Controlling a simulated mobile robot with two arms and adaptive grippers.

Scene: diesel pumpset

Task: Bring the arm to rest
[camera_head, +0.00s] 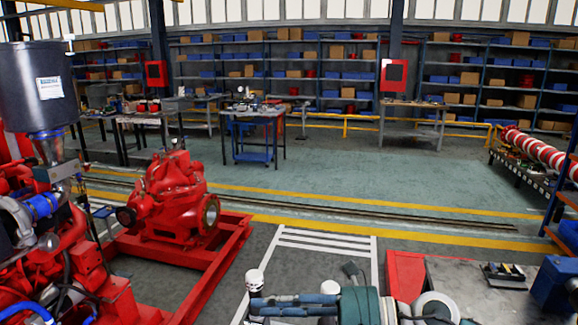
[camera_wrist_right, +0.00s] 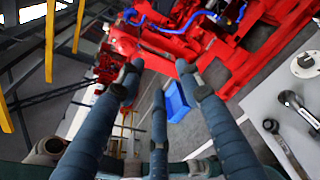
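My right gripper (camera_head: 292,303) shows at the bottom of the head view, its teal fingers pointing left and its arm coming in from the lower right. In the right wrist view the same gripper (camera_wrist_right: 158,80) has its three blue-grey fingers spread apart. Nothing is held between them; floor and a blue bin (camera_wrist_right: 178,101) show beyond. My left gripper is in neither view.
The red pump (camera_head: 176,200) on its red frame and the engine with a dark canister (camera_head: 38,105) stand at left. A grey tabletop (camera_head: 465,300) lies close at lower right; tools (camera_wrist_right: 300,118) lie on it. Mid-floor is clear before the workbench (camera_head: 255,113) and shelves.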

